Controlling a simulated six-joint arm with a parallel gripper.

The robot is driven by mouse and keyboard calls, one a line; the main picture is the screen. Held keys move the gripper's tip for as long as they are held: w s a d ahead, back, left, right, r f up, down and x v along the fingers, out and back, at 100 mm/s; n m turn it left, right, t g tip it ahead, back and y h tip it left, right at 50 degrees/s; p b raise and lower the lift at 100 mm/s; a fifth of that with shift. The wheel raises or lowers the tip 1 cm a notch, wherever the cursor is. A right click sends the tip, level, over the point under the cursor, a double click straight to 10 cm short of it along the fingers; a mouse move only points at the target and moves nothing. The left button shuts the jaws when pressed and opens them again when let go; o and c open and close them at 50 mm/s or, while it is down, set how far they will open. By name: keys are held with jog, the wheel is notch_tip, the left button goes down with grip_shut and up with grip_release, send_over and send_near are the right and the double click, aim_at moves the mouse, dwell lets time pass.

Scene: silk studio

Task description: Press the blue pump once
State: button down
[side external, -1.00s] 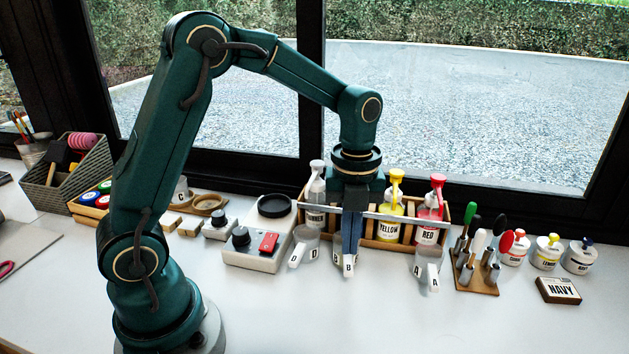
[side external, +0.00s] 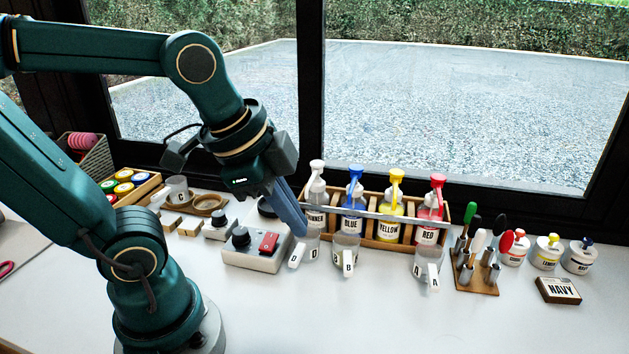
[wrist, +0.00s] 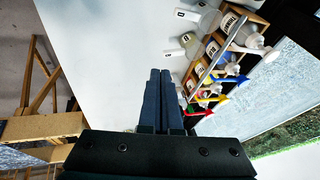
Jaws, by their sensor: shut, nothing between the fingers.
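The blue pump (side external: 355,175) tops the bottle labelled BLUE (side external: 351,224), upright in the wooden rack (side external: 446,214) between the THINNER and YELLOW bottles. The blue pump also shows in the wrist view (wrist: 236,79). My gripper (side external: 301,231) is shut and empty. It is tilted, its fingers pointing down and right, to the left of the blue pump and apart from it. Its tips appear close to cup D (side external: 309,243) in the side view; whether they touch it I cannot tell. In the wrist view, the shut fingers (wrist: 161,72) sit at the centre.
The white-pump THINNER bottle (side external: 317,190), yellow pump (side external: 397,177) and red pump (side external: 437,182) share the rack. Cup B (side external: 346,258) and cup A (side external: 426,270) stand in front. A device with a red button (side external: 268,243) is at left. The front table is clear.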

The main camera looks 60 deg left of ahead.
jog(key=w+a+r+n+y, duration=0.1)
jog(key=w+a+r+n, duration=0.1)
jog(key=w+r+n, duration=0.3)
jog(key=w+a+m+g, duration=0.1)
jog(key=w+a+m, duration=0.1)
jog(key=w+a, duration=0.1)
jog(key=w+a+f+m+y, duration=0.1)
jog(key=w+a+m, duration=0.1)
jog(key=w, duration=0.4)
jog(key=w+a+m+g, duration=0.1)
jog(key=w+a+m, duration=0.1)
jog(key=w+a, duration=0.2)
jog(key=shift+w+f+g, duration=0.2)
jog(key=shift+f+g, duration=0.1)
jog(key=shift+f, duration=0.05)
jog(key=shift+w+a+f, duration=0.15)
jog(key=shift+a+f, duration=0.05)
jog(key=shift+f, duration=0.05)
jog(key=shift+f, duration=0.15)
jog(key=shift+f, duration=0.35)
